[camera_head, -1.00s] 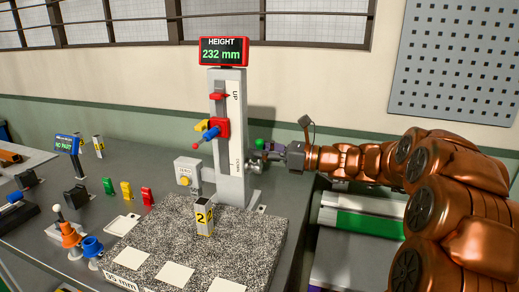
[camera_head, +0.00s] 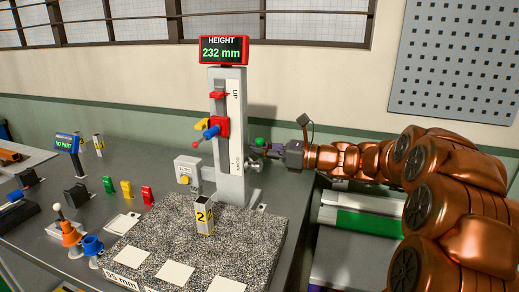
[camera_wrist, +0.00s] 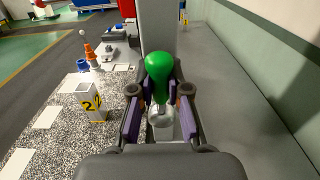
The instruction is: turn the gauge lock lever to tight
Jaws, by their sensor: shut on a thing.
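The height gauge (camera_head: 231,110) stands upright on the table, with a red-framed display (camera_head: 224,50) reading 232 mm. A green-knobbed lever (camera_wrist: 160,72) is on the column's right side, above a silver hub (camera_wrist: 161,115); its green knob also shows in the head view (camera_head: 260,142). My gripper (camera_wrist: 160,92) reaches in from the right, its two fingers shut on this lever from both sides. In the head view my gripper (camera_head: 264,150) partly hides the lever. No tight or loose mark is readable.
A numbered block (camera_head: 203,215) stands on the speckled granite plate (camera_head: 245,245) left of my gripper. A grey box with a yellow button (camera_head: 187,170) stands beside the column. The tabletop right of the column is clear.

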